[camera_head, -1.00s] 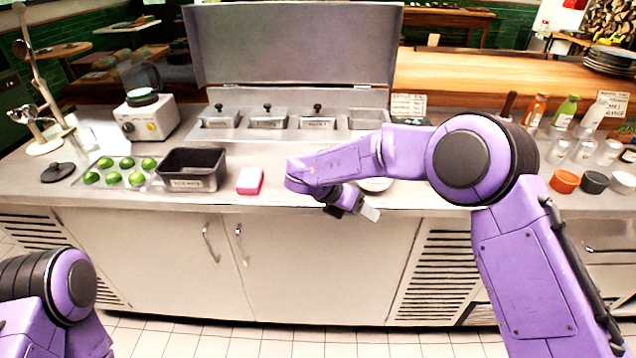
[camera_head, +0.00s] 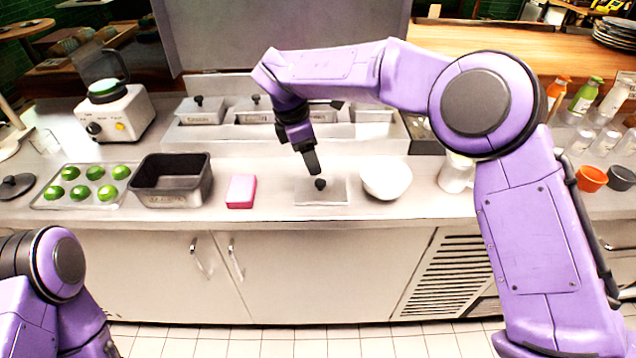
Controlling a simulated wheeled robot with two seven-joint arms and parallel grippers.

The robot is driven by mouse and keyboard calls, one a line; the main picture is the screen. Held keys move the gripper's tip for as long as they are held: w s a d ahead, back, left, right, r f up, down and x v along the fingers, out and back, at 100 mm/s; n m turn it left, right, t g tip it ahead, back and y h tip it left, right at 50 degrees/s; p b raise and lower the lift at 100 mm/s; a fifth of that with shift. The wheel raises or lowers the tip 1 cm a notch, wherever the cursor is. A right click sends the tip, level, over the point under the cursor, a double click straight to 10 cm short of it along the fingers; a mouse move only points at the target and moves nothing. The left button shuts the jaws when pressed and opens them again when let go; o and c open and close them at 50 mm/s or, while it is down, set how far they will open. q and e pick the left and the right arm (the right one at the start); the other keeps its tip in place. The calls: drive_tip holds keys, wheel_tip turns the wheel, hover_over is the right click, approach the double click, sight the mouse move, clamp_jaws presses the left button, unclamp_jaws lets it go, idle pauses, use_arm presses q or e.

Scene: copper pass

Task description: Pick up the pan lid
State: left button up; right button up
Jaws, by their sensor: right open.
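The pan lid (camera_head: 335,194) is a flat, pale rectangular plate with a black knob (camera_head: 320,184). It lies on the counter near its front edge, between a pink-and-white sponge and a white bowl. My right gripper (camera_head: 312,168) points down just above the knob. It is open, with nothing seen in it. Its fingers overlap in this view, so the gap to the knob is hard to judge. Only my left arm shows at the lower left; its gripper is out of view.
The white bowl (camera_head: 386,178) stands close right of the lid, the sponge (camera_head: 241,191) to its left. Farther left are a dark bin (camera_head: 172,184) and a tray of limes (camera_head: 48,199). Behind is a row of lidded pans (camera_head: 200,112) below a raised metal cover (camera_head: 280,35).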

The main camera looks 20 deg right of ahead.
sight(320, 181)
drive_tip(key=shift+x, duration=1)
drive_tip(key=p+x, duration=0.2)
drive_tip(key=x, duration=0.3)
drive_tip(key=shift+s+d+f, duration=0.1)
drive_tip(key=shift+f, duration=0.05)
clamp_jaws()
